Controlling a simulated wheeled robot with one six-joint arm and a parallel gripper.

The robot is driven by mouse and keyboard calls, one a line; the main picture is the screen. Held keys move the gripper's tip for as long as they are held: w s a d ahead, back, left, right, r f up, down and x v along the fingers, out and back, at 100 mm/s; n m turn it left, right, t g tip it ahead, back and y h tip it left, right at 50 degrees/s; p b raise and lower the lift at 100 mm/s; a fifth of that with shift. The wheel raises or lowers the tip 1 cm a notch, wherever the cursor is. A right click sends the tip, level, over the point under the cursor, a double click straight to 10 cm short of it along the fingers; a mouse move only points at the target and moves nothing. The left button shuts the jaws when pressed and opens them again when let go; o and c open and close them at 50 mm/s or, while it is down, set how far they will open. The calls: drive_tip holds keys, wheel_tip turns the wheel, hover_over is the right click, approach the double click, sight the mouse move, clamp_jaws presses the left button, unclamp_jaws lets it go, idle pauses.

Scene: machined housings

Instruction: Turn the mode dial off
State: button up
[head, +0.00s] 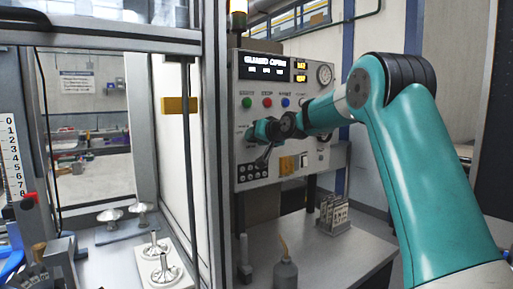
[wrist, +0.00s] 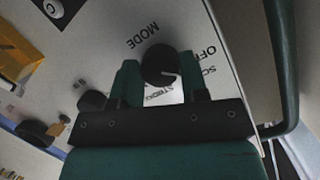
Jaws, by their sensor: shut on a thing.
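The mode dial (wrist: 157,62) is a round black knob with a white pointer line, on a pale panel under the lettering MODE. In the wrist view, the fingers of my gripper (wrist: 160,78) stand on either side of the dial, and the gripper is shut on it. The pointer line runs toward the right, roughly at the lettering just below OFF (wrist: 205,52); its exact setting is hard to tell. In the head view, my gripper (head: 258,140) is at the left part of the control panel (head: 310,112) and hides the dial.
Green, red and blue buttons (head: 267,102) sit above my gripper, and a gauge (head: 324,75) is at the panel's upper right. Black knobs (wrist: 92,100) lie left of the dial. A bottle (head: 285,272) and a metal rack (head: 333,213) stand on the table below.

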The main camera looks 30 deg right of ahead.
drive_tip(key=shift+f+n+h+b, duration=0.1)
drive_tip(key=shift+n+h+b, duration=0.5)
drive_tip(key=shift+n+b, duration=0.6)
drive_tip(key=o, duration=0.9)
drive_tip(key=b+v, duration=0.5)
drive_tip(key=v, duration=1.2)
drive_tip(key=shift+s+r, duration=0.2)
